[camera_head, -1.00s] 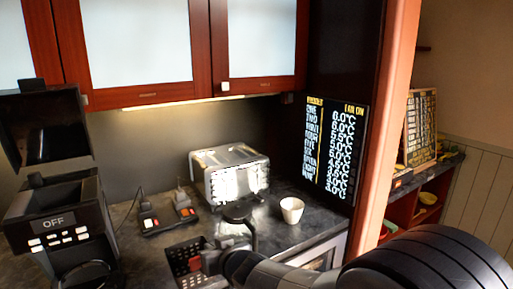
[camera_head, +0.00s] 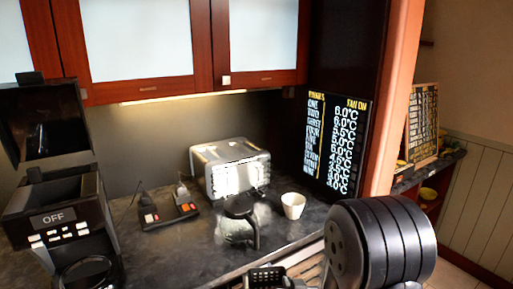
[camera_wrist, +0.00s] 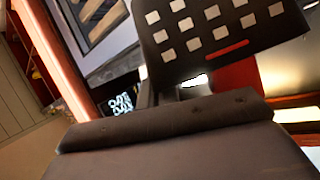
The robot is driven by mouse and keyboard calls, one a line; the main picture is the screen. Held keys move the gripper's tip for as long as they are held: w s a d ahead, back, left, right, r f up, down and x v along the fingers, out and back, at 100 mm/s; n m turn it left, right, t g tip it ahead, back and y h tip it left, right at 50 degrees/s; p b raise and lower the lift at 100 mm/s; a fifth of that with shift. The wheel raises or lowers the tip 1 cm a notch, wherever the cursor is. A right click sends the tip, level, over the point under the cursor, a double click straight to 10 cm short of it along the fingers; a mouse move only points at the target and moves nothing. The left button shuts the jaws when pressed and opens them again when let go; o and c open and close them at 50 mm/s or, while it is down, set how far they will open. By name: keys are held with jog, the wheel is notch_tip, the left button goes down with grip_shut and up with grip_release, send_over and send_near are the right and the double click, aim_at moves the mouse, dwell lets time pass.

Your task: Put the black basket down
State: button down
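The black basket (camera_head: 267,277) shows at the bottom edge of the head view, in front of the counter edge, with its lower part cut off. In the wrist view the basket (camera_wrist: 225,28) fills the upper right, with rows of square holes and a red strip. My gripper (camera_wrist: 180,88) is close against it and appears shut on it, though the fingertips are mostly hidden. The basket is held up beside the counter. What lies beneath it is out of view.
On the dark counter (camera_head: 175,255) stand a glass pot with a black handle (camera_head: 240,226), a white cup (camera_head: 293,205), a toaster (camera_head: 230,168) and a switch box (camera_head: 168,215). A coffee machine (camera_head: 62,222) is at the left. An orange post (camera_head: 392,100) rises at right.

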jog(key=s+d+f+m+h, duration=0.1)
jog(key=s+d+f, duration=0.3)
jog(key=f, duration=0.6)
jog(key=shift+s+d+m+h, duration=0.25)
jog(key=shift+d+m+h, duration=0.15)
jog(key=shift+d, duration=0.8)
